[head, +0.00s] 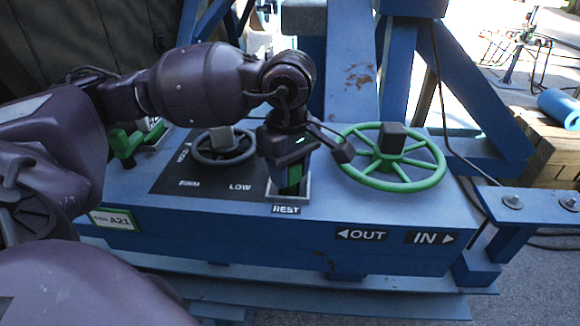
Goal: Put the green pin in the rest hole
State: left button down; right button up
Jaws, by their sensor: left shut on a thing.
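My left gripper (290,168) points down over the console and is shut on the green pin (293,177). The pin is upright between the fingers, and its lower part is at the pale square frame of the rest hole (302,194), above the "REST" label (286,210). The fingers cover part of the pin and the hole, so I cannot tell how deep the pin sits. My right gripper is not in view.
A green handwheel (384,183) stands just right of the gripper. A green lever (124,145) is farther left. Blue frame posts (352,75) rise behind.

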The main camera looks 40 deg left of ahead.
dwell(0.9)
pick_arm(q)
jog(key=c, duration=0.6)
grip_release()
notch_tip(320, 180, up, 11)
jog(key=shift+f, duration=0.1)
dwell(0.5)
